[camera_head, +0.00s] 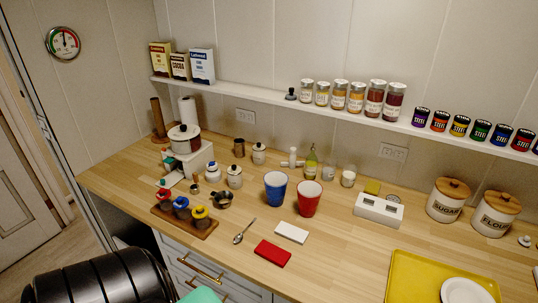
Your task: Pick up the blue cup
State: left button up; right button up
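The blue cup (276,189) stands upright on the wooden counter (340,250), near the middle of the view. A red cup (308,199) stands close beside it on the right. Neither of my grippers shows in the head view, so I cannot see where they are relative to the cup. The front and the open top of the blue cup are in plain view.
A green bottle (310,163) stands behind. A yellow tray (410,274) is at right. Bare counter lies between blocks and tray.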

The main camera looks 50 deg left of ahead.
aim_at(276, 182)
jog(key=u, duration=1.4)
